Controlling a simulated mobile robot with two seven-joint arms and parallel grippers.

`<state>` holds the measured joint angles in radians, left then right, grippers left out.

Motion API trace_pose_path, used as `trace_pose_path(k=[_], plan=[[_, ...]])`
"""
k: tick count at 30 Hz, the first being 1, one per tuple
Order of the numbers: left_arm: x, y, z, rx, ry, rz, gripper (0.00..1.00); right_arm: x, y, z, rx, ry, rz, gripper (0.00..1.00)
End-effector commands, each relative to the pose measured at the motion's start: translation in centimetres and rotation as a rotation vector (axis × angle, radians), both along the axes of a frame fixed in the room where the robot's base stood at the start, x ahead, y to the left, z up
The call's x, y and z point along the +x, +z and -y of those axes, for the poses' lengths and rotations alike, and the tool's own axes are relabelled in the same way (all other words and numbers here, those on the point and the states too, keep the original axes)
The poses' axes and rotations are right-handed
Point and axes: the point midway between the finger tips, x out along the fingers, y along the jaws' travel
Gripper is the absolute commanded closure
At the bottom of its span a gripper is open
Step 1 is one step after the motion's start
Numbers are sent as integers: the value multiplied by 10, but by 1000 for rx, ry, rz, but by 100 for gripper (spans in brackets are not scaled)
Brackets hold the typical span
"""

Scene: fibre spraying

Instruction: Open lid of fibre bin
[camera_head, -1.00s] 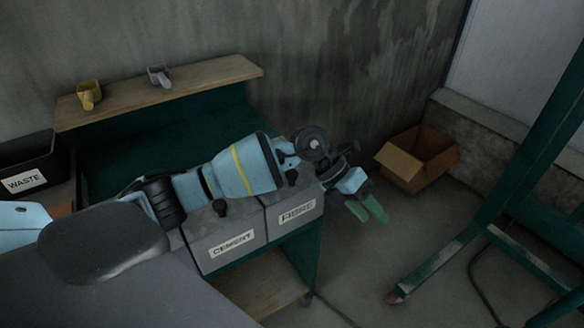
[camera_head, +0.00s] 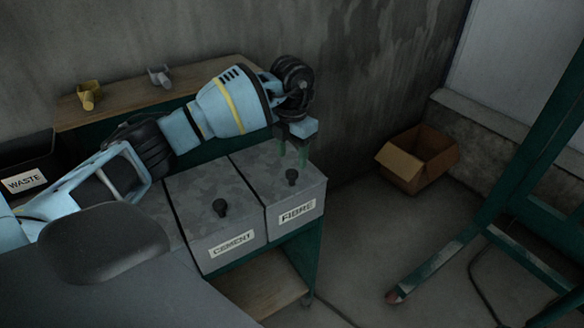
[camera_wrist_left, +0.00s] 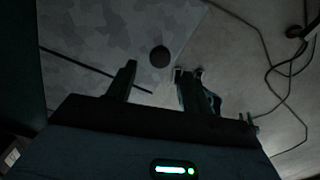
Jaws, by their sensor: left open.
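The fibre bin (camera_head: 297,213) is a grey box labelled FIBRE, at the right end of the green bench. Its flat grey lid (camera_head: 270,168) is closed, with a black knob (camera_head: 292,177) on top. My left gripper (camera_head: 292,155) is just above the back part of this lid, fingers pointing down, open and empty, behind the knob in the head view. In the left wrist view the knob (camera_wrist_left: 160,56) shows as a dark round beyond the gap between the open fingers (camera_wrist_left: 155,85), apart from them. My right gripper is not in view.
The cement bin (camera_head: 228,245), with its own black knob, stands directly left of the fibre bin. A wooden shelf (camera_head: 200,85) with two scoops is behind. A waste bin (camera_head: 25,165) is at left. A cardboard box (camera_head: 415,160) stands on the floor at right.

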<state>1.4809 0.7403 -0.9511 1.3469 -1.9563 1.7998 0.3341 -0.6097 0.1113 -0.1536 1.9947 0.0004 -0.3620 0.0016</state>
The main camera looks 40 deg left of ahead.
Motion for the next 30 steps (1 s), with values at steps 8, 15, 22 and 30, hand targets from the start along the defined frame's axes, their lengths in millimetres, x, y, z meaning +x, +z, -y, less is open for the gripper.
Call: trace_pose_path(k=[8,15,22,30], plan=[[0,-39,0,-1,0,-1,48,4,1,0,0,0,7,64],[0,-50,0,-1,-1,1,48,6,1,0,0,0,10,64],[0,-50,0,-1,-1,1,51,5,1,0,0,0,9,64],[0,-50,0,-1,-1,1,86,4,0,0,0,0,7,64]])
